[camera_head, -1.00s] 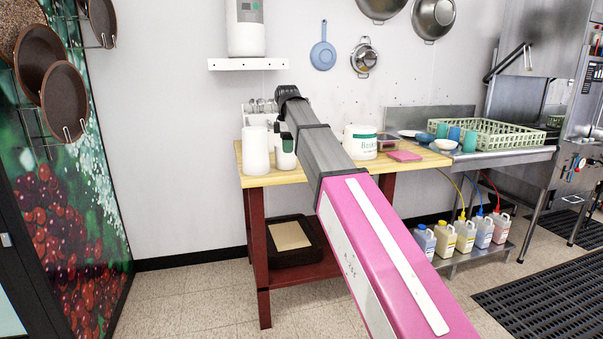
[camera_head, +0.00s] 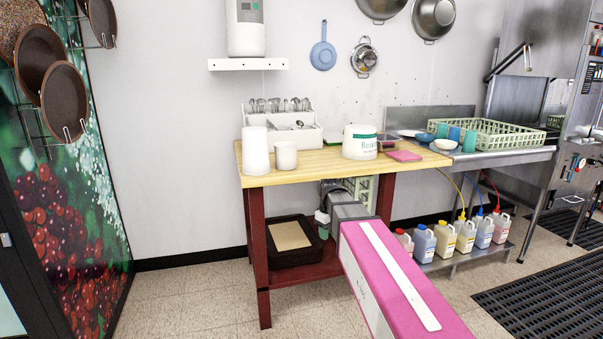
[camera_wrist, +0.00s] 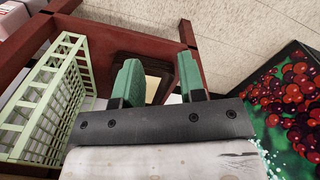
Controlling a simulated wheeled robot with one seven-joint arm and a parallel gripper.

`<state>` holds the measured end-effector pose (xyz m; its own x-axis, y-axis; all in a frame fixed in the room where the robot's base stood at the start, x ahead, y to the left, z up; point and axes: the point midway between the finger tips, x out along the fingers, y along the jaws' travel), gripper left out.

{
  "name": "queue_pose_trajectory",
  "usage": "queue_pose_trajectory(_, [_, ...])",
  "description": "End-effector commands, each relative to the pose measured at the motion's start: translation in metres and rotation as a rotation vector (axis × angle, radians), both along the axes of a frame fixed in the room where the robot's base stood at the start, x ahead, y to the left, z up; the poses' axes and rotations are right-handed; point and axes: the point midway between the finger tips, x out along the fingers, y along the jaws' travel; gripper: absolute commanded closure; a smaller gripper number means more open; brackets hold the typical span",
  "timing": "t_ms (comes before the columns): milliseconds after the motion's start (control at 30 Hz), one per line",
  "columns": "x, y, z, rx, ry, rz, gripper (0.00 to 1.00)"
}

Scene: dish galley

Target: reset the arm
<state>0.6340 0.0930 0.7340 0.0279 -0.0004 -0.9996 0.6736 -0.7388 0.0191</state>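My pink arm reaches forward from the bottom right in the head view and ends below the wooden tabletop. My gripper (camera_head: 322,222) is partly hidden by my arm there, by the lower part of the table (camera_head: 345,160). In the wrist view my gripper (camera_wrist: 160,78) shows two green fingertips standing apart with nothing between them. A dark brown tray (camera_wrist: 130,64) shows beyond the fingers. It also lies on the table's red lower shelf in the head view (camera_head: 268,250), with a tan sheet in it.
A pale green rack (camera_wrist: 42,95) stands close on the left in the wrist view. Red table legs (camera_head: 256,240) flank the shelf. White containers (camera_head: 285,155) and a tub (camera_head: 360,142) stand on the tabletop. Several jugs (camera_head: 445,240) stand at right. Floor at left is clear.

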Motion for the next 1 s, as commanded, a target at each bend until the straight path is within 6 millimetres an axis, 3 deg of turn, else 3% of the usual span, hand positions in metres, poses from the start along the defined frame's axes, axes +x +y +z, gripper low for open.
queue_pose_trajectory(33, [-0.018, -0.011, -0.019, 0.001, 0.007, -0.059, 0.63])
queue_pose_trajectory(200, [-0.057, -0.040, -0.069, 0.004, 0.012, -0.263, 0.63])
queue_pose_trajectory(500, [-0.129, -0.080, -0.137, 0.011, 0.020, -0.599, 0.63])
queue_pose_trajectory(700, [-0.154, -0.091, -0.158, 0.012, 0.022, -0.720, 0.63])
queue_pose_trajectory(1000, [-0.157, -0.093, -0.160, 0.013, 0.020, -0.740, 0.63])
